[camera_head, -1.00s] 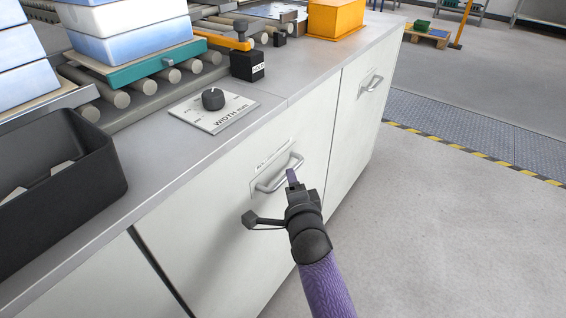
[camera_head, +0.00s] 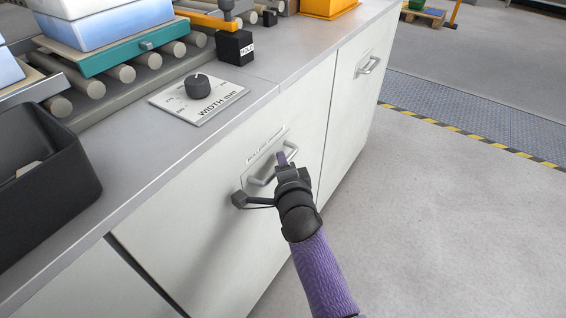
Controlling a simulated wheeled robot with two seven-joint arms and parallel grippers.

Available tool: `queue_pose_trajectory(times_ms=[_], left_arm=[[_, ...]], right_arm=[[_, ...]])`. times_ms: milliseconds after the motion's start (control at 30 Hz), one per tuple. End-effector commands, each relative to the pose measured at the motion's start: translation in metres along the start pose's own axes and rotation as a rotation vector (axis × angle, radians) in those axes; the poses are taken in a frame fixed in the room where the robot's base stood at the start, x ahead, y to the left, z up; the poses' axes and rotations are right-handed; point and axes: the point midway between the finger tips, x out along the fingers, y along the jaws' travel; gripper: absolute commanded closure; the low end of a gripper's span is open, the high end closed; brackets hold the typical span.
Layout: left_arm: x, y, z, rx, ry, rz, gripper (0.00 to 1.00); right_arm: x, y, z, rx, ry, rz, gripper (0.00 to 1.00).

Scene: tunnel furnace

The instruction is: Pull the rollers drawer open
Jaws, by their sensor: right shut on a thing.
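The rollers drawer (camera_head: 225,205) is a pale grey front panel under the counter, with a small label (camera_head: 266,146) above its handle. Its metal bar handle (camera_head: 291,149) runs slantwise, partly hidden behind my gripper. My right gripper (camera_head: 284,163), on a purple arm from below, is at the handle and shut on it. The drawer front looks flush with the panels beside it. My left gripper is out of view.
The counter (camera_head: 130,160) carries a width dial (camera_head: 198,87), a black bin (camera_head: 40,190), and rollers (camera_head: 140,66) with a teal tray (camera_head: 105,62). A second handled front (camera_head: 355,100) stands to the right. The floor (camera_head: 440,220) is clear at right.

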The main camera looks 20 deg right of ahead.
Motion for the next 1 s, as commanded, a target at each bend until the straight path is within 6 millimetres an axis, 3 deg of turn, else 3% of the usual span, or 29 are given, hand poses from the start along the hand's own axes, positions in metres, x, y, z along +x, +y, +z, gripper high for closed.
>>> queue_pose_trajectory(times_ms=[533,1000], left_arm=[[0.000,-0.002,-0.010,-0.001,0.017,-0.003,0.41],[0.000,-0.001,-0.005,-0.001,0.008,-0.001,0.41]], right_arm=[[0.000,0.001,0.000,0.000,0.000,0.002,1.00],[0.000,0.001,0.000,0.000,0.000,0.003,1.00]])
